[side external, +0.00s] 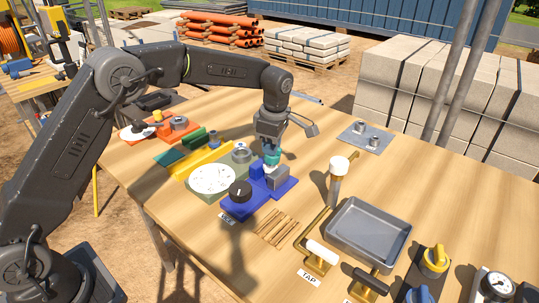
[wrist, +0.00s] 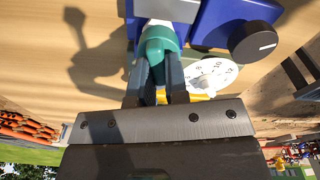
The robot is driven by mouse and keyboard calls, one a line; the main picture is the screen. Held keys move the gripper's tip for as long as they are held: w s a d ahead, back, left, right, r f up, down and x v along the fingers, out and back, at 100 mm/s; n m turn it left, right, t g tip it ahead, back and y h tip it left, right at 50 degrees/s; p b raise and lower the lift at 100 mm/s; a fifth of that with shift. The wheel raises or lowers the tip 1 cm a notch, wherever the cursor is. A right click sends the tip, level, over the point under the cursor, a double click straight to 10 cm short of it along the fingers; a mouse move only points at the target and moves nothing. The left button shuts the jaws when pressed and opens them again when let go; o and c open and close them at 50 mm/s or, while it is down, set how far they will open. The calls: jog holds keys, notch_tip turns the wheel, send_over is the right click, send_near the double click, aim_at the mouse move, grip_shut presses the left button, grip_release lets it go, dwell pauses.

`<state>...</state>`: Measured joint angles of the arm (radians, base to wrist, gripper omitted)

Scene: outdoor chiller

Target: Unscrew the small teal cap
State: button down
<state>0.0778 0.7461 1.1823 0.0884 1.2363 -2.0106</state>
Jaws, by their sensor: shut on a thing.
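The small teal cap (side external: 273,158) is in the middle of the table, and it also shows in the wrist view (wrist: 158,42). It sits on a white piece (wrist: 165,9) that is in the blue vice (side external: 284,188), beside a grey block. My gripper (side external: 271,150) points down from above. In the wrist view its two dark fingers (wrist: 158,75) are shut on the cap, one on each side. The fingers hide part of the cap. I cannot see the thread or whether the cap has turned.
A black knob (side external: 240,191) and a white dial (side external: 212,178) stand left of the cap. Wooden sticks (side external: 277,229) lie in front. A white-topped post (side external: 339,166) and a grey tray (side external: 402,232) are to the right. Table between the post and the plate with metal fittings (side external: 347,138) is clear.

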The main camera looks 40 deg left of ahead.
jog(key=n, duration=0.7)
jog(key=shift+d+f+n, duration=0.2)
jog(key=shift+f+n, duration=0.05)
jog(key=shift+n, duration=0.05)
jog(key=c, duration=1.1)
grip_release()
jog(key=shift+o, duration=0.6)
